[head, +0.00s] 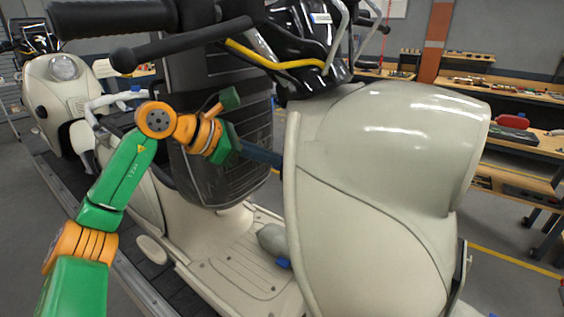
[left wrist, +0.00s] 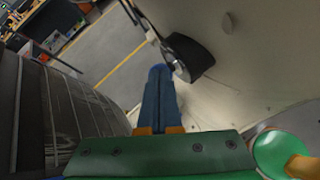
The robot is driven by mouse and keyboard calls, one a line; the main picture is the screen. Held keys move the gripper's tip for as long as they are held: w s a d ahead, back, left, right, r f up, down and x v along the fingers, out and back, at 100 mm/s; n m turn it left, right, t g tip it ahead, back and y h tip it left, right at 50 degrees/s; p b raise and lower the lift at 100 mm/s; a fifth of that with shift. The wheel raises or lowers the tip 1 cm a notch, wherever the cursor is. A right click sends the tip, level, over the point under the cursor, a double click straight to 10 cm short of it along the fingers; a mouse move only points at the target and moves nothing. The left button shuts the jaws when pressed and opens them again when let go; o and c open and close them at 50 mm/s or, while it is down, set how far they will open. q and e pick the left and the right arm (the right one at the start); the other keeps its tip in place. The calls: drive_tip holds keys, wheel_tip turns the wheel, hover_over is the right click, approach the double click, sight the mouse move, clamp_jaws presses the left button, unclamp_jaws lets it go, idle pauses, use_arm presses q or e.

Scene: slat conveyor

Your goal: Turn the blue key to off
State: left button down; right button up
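My left gripper (head: 275,159) reaches in from the left, its dark blue fingers against or just behind the edge of the cream scooter's front shield (head: 390,190). In the left wrist view the blue fingers (left wrist: 161,72) lie side by side and look shut. Their tips are close to a silver lock-like cylinder (left wrist: 181,68) with a black piece (left wrist: 192,55) on the cream panel (left wrist: 250,60). I cannot tell whether the tips touch it. My right gripper is not in view.
A black handlebar grip (head: 112,18) and lever (head: 180,43) hang above my left arm. The dark ribbed seat part (head: 225,150) is beside the gripper. A second scooter (head: 62,95) stands behind at left. Workbenches (head: 530,145) are at right.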

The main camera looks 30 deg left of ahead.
use_arm(q)
drive_tip(key=p+v, duration=0.1)
drive_tip(key=v, duration=0.6)
drive_tip(key=shift+a+r, duration=0.2)
drive_tip(key=shift+r, duration=0.35)
